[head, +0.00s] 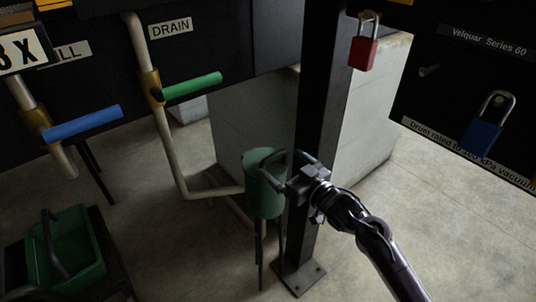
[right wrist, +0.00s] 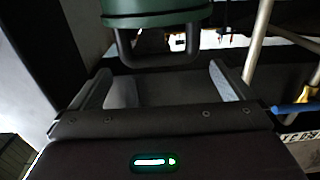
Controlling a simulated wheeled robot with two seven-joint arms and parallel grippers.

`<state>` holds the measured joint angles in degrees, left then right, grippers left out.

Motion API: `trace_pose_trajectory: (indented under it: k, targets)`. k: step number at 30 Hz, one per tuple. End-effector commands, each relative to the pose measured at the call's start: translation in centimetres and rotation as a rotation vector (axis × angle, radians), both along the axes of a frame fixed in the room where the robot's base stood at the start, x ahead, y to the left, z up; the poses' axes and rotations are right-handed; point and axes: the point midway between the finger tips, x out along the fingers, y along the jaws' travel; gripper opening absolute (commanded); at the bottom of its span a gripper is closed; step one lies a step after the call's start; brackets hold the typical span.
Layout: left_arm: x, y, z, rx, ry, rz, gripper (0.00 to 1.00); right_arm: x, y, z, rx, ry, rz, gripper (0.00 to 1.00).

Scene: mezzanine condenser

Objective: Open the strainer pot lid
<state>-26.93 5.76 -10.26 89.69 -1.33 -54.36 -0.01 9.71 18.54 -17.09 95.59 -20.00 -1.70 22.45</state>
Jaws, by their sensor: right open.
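The strainer pot (head: 264,190) is a dark green cylinder at the end of the pale drain pipe, left of a black post. Its green top also shows in the right wrist view (right wrist: 155,12), with a dark U-shaped handle (right wrist: 158,60) on the near side. My right gripper (head: 283,167) is at the upper right side of the pot. Its fingers are open, with the handle between or just beyond the tips; I cannot tell which. The lid looks closed, but its seam is partly hidden by the gripper. My left gripper is not in view.
A black post (head: 322,110) stands close beside my right gripper. Green (head: 193,86) and blue (head: 82,123) valve levers are at upper left. A green bin (head: 72,262) is at lower left. Red (head: 363,52) and blue (head: 484,134) padlocks hang at right.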

Motion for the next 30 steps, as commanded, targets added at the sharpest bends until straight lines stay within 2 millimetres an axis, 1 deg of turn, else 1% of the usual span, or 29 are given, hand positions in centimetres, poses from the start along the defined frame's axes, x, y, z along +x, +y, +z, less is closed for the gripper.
trace_pose_trajectory:
  k: [6,12,16,23,24,26,30]
  targets:
    - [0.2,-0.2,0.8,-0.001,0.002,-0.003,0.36,2.9,2.1,0.0,0.001,0.001,-0.002,1.0]
    - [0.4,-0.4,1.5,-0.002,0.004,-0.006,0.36,5.0,3.5,-0.1,0.0,0.003,-0.003,1.0]
    - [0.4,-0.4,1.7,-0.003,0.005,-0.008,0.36,5.6,4.0,-0.1,-0.001,0.003,-0.003,1.0]
    - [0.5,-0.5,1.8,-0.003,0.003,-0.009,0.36,5.6,4.0,-0.1,-0.001,0.003,-0.003,1.0]
    - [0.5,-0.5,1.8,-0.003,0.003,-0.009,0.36,5.7,4.0,-0.1,-0.001,0.003,-0.003,0.99]
    - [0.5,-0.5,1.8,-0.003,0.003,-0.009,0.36,5.6,4.0,-0.1,-0.001,0.003,-0.003,0.91]
    - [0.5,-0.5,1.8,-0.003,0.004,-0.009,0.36,5.6,4.0,-0.1,-0.001,0.003,-0.003,0.72]
